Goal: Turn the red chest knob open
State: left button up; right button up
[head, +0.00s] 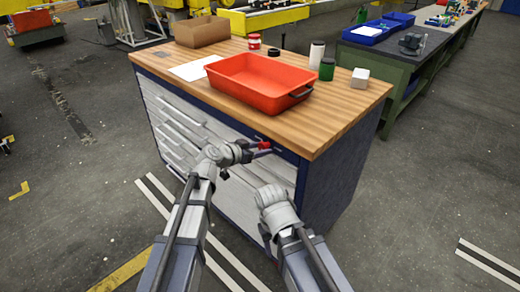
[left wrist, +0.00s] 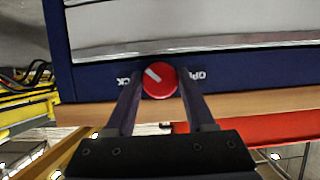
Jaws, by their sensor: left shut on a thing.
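The red knob (head: 264,145) sits on the dark blue upper front edge of the tool chest (head: 330,185), near its right corner. In the left wrist view the knob (left wrist: 160,80) is a round red disc with a white mark slanting to the upper left. Upside-down white lettering stands on both sides of it, "OPEN" at the right and part of "LOCK" at the left, partly covered by the fingers. My left gripper (head: 259,148) is shut on the knob, one finger on each side. My right arm's wrist is in front of the chest; its fingers cannot be made out.
On the wooden top stand a red tray (head: 258,84), a cardboard box (head: 201,31), white paper (head: 196,68), jars and a white cube (head: 360,78). Grey drawers (head: 190,130) fill the chest front. A green workbench (head: 400,65) stands behind right. The floor around is open.

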pick_arm(q)
grip_shut()
